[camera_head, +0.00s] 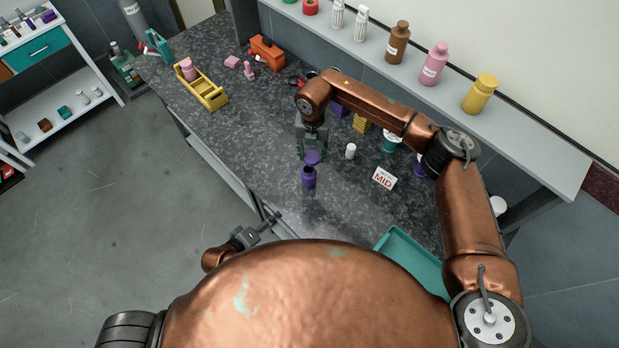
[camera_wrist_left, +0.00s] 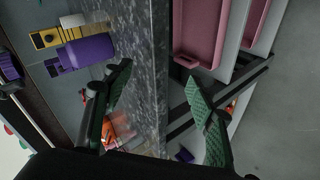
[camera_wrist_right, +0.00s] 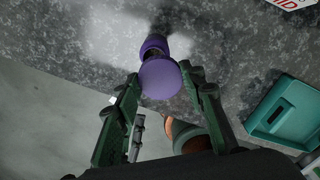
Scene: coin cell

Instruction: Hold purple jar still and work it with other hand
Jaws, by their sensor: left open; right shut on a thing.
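The purple jar (camera_head: 309,179) stands upright on the dark counter near its front edge. It shows sideways in the left wrist view (camera_wrist_left: 88,52), its narrow neck bare. My right gripper (camera_head: 312,151) is shut on a round purple lid (camera_wrist_right: 160,79) directly above the jar. In the left wrist view a gap shows between lid and neck. The right wrist view shows the jar (camera_wrist_right: 154,44) partly hidden behind the lid. My left gripper (camera_head: 262,228) is open and empty, low by the counter's front edge, apart from the jar; its spread fingers show in the left wrist view (camera_wrist_left: 162,95).
A teal tray (camera_head: 412,257) is at lower right. A yellow carrier (camera_head: 203,88) is far left. Counter left of the jar is clear.

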